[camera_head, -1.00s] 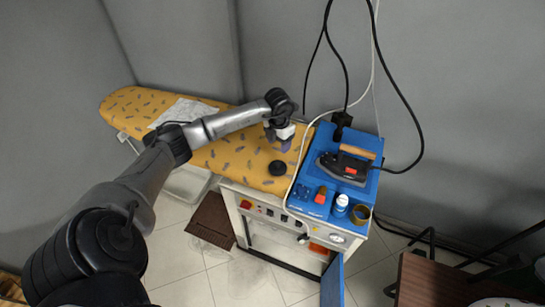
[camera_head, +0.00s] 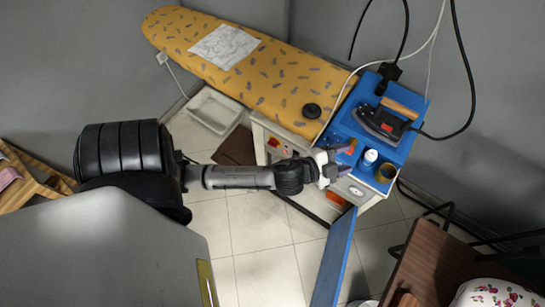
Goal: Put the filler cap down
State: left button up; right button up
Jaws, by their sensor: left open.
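The filler cap (camera_head: 311,111), a small round black piece, lies on the right end of the yellow patterned ironing board (camera_head: 265,90), near the blue top. Nothing holds it. My left gripper (camera_head: 346,160) is open and empty, at the front edge of the blue-topped steam station, below and right of the cap and apart from it. The gripper partly covers the small orange-red item on the blue top. My right gripper is out of view.
A cloth (camera_head: 225,46) lies on the board. The blue door (camera_head: 334,262) hangs open. A brown table (camera_head: 430,265) is at lower right.

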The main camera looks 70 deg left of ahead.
pick_arm(q)
jog(key=s+d+f+n+g, duration=0.2)
jog(key=s+f+g, duration=0.1)
jog(key=s, duration=0.4)
jog(key=s+d+f+n+g+h, duration=0.1)
jog(key=s+d+f+n+g, duration=0.1)
jog(key=s+g, duration=0.3)
jog(key=s+d+f+n+g, duration=0.2)
jog(key=s+f+g, duration=0.2)
jog(key=s, duration=0.5)
jog(key=shift+s+f+g+h, duration=0.25)
jog(key=shift+s+g+h, duration=0.1)
jog(key=shift+g, duration=0.15)
notch_tip(320, 180, up, 22)
jog(key=p, duration=2.1)
jog(key=shift+f+p, duration=0.15)
jog(key=shift+p, duration=0.2)
